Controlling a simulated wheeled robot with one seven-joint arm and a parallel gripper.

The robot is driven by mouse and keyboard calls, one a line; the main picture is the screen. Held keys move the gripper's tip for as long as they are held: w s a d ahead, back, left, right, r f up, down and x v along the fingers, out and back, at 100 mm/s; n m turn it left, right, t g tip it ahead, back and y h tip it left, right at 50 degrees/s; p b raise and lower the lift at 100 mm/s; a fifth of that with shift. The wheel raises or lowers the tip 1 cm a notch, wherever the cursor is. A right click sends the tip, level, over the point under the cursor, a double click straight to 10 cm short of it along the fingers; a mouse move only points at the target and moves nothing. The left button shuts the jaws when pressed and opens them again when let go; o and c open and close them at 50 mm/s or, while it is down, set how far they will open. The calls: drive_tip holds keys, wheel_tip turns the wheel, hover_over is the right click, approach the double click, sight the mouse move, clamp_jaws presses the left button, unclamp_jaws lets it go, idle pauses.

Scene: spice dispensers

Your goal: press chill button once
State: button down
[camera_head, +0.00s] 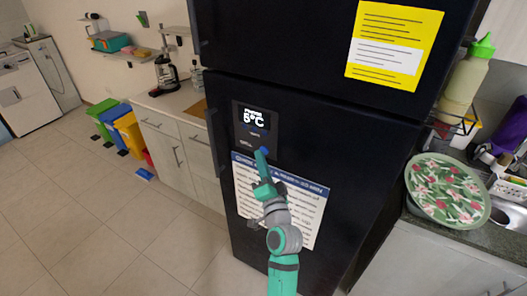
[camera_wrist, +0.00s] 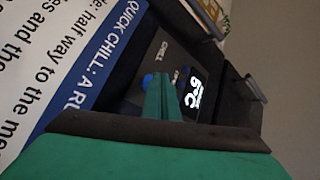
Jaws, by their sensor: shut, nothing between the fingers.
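The black fridge (camera_head: 310,115) carries a dark control panel (camera_head: 244,112) with a lit display reading 5°C (camera_head: 256,118), which also shows in the wrist view (camera_wrist: 192,92). The word CHILL (camera_wrist: 161,48) is printed on the panel in the wrist view. A round blue button (camera_wrist: 148,80) sits below that word and is partly hidden behind my fingers. In the head view a bit of blue (camera_head: 264,150) shows at my fingertips. My gripper (camera_head: 261,158) is shut and empty, its tips (camera_wrist: 160,80) at the button. I cannot tell whether they touch it.
A printed sheet (camera_head: 302,206) is fixed to the fridge door beneath the panel, behind my arm. A yellow note (camera_head: 395,40) is on the upper door. A counter with a green floral plate (camera_head: 447,188) stands at right. Coloured bins (camera_head: 128,130) and open floor lie at left.

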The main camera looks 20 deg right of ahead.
drive_tip(key=shift+w+d, duration=0.2)
drive_tip(key=shift+d, duration=0.1)
idle(0.6)
drive_tip(key=shift+a, duration=0.1)
drive_tip(key=shift+s+a, duration=0.5)
drive_tip(key=shift+a, duration=0.05)
idle(0.4)
drive_tip(key=shift+s+a, duration=0.75)
drive_tip(key=shift+a, duration=0.25)
drive_tip(key=shift+s+a, duration=0.75)
drive_tip(key=shift+a, duration=0.2)
